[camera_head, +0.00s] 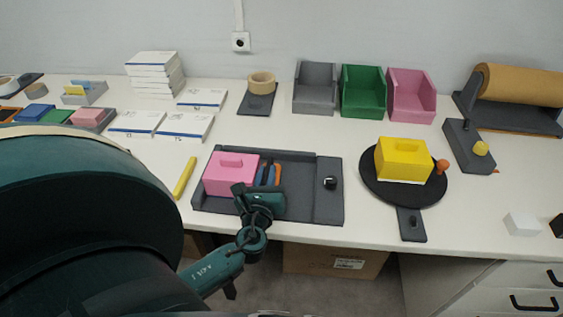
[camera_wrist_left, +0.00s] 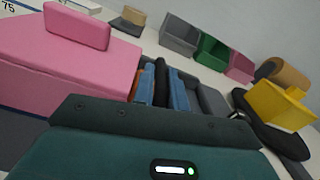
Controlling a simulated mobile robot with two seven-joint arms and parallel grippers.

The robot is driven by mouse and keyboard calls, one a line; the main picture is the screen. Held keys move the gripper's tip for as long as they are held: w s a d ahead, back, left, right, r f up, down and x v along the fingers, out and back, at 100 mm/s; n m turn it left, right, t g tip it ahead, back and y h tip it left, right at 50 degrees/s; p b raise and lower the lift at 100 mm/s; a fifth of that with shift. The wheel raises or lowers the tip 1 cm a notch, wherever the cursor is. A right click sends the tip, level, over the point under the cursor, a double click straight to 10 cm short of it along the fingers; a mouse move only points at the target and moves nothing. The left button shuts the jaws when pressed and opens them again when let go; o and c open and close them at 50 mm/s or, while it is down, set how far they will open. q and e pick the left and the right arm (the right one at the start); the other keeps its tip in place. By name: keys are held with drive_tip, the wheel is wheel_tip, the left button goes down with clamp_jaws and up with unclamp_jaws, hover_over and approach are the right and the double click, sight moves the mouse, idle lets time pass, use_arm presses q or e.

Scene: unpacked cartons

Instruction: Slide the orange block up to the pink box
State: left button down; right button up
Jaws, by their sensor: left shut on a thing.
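The pink box (camera_head: 230,174), with a raised grip on top, sits in the left part of a dark grey tray (camera_head: 328,208). It fills the left of the left wrist view (camera_wrist_left: 85,65). The orange block (camera_head: 277,174) shows only as a narrow strip just right of the pink box, mostly hidden by my left gripper (camera_head: 267,176). An orange sliver of it shows in the left wrist view (camera_wrist_left: 137,80). The gripper's blue fingers are down in the tray and shut, with something dark between them. A small gap to the pink box is hard to judge. My right gripper is out of view.
A small dark knob (camera_head: 329,183) stands at the tray's right end. A yellow box (camera_head: 403,158) rests on a black round plate to the right. A yellow marker-like stick (camera_head: 185,178) lies left of the tray. Grey, green and pink bins stand behind.

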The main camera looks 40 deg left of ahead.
use_arm(q)
drive_tip(key=c, duration=1.5)
unclamp_jaws()
drive_tip(key=shift+c, duration=0.2)
drive_tip(key=shift+o, duration=0.4)
